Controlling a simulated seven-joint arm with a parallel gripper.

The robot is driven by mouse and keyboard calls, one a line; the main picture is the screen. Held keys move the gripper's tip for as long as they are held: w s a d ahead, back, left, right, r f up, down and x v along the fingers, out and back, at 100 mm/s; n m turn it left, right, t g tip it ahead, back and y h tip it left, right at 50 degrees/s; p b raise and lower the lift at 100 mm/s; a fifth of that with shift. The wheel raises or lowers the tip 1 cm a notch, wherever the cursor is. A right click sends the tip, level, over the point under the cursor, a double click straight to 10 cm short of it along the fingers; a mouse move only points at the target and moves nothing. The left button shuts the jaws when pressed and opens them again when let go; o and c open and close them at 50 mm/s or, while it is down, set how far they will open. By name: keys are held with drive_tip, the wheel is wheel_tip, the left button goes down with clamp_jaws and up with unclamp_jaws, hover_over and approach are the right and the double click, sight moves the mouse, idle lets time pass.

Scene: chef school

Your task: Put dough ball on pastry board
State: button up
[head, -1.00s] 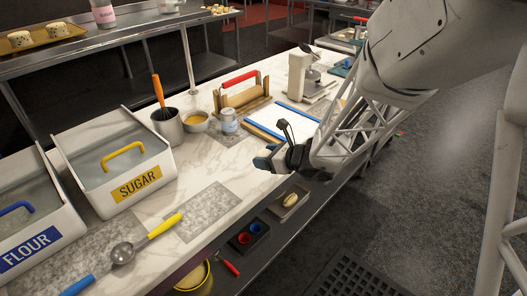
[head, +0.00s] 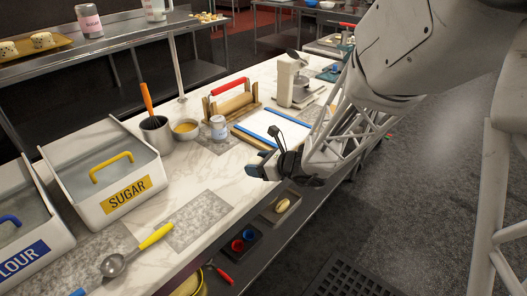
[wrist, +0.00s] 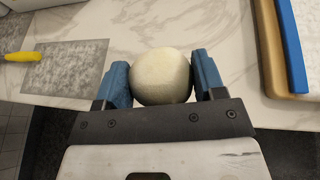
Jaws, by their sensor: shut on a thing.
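In the wrist view, a round off-white dough ball (wrist: 161,76) sits between the blue fingertips of my gripper (wrist: 162,82). My gripper is shut on it, above the front edge of the marble counter. In the head view my gripper (head: 267,166) is in front of the pastry board (head: 268,128), and the ball is mostly hidden there. The pastry board is white with blue strips along its sides and a wooden base. In the wrist view its blue strip and wooden edge (wrist: 275,85) show at the right, apart from the ball.
Sugar (head: 125,200) and flour (head: 30,255) bins are at left. A lower shelf holds a tray (head: 268,208).

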drive_tip(key=shift+n+g+y, duration=0.3)
drive_tip(key=shift+n+g, duration=0.2)
drive_tip(key=w+d, duration=0.3)
drive_tip(key=w, duration=0.1)
drive_tip(key=w+d+r, duration=0.1)
drive_tip(key=w+d, duration=0.2)
drive_tip(key=w, duration=0.1)
drive_tip(key=w+d+r, duration=0.1)
drive_tip(key=w+d, duration=0.2)
drive_tip(key=w, duration=0.1)
drive_tip(key=shift+d+r, duration=0.1)
drive_tip(key=shift+d, duration=0.25)
drive_tip(key=shift+w, duration=0.15)
hover_over(276, 122)
drive_tip(key=s, duration=0.5)
drive_tip(key=shift+w+a+f, duration=0.15)
drive_tip(key=shift+a+f, duration=0.25)
drive_tip(key=shift+f, duration=0.35)
drive_tip(key=shift+f, duration=0.1)
drive_tip(key=shift+f, duration=1.65)
drive_tip(key=shift+f, duration=0.1)
drive_tip(key=o, duration=1)
